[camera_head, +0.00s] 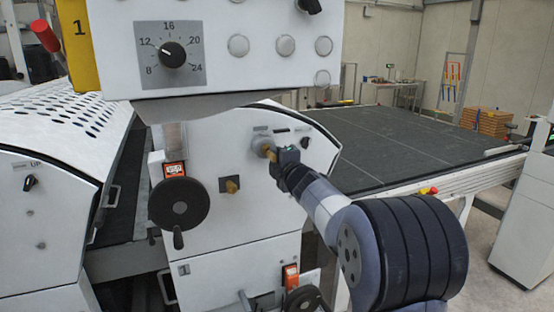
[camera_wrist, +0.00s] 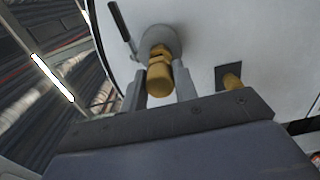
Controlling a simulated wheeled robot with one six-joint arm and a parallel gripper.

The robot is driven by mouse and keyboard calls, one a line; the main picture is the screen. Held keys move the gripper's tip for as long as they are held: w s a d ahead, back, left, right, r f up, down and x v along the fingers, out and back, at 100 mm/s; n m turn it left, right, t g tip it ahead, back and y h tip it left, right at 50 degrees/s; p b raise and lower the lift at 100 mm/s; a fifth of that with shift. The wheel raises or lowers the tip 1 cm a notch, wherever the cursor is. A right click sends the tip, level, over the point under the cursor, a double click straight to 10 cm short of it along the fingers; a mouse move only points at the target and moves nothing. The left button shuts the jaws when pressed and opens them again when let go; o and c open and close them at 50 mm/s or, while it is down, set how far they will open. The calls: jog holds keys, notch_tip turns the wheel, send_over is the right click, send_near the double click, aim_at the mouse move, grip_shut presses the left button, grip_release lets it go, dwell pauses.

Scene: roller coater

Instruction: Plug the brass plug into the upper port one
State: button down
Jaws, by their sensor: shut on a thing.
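The brass plug (camera_wrist: 159,79) sits between the two fingers of my gripper (camera_wrist: 160,86), which is shut on it. In the wrist view its far end meets or overlaps the round grey port (camera_wrist: 163,40) on the white machine face. I cannot tell whether it is inside the port or just in front of it. In the head view my gripper (camera_head: 276,155) is at the upper port (camera_head: 258,136), and the plug (camera_head: 269,150) is partly hidden by the gripper.
A second brass fitting (camera_head: 231,186) sits on a dark square plate, lower left of the port. A black handwheel (camera_head: 179,203) stands out further left. A small dark knob (camera_head: 306,143) is right of the port. The control panel (camera_head: 225,50) overhangs above.

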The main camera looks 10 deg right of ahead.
jog(key=shift+w+a, duration=0.2)
jog(key=shift+w, duration=0.75)
jog(key=c, duration=1)
grip_release()
jog(key=shift+c, duration=0.2)
jog(key=shift+s, duration=0.1)
jog(key=s+d+b, duration=0.2)
jog(key=s, duration=0.8)
jog(key=shift+s, duration=0.25)
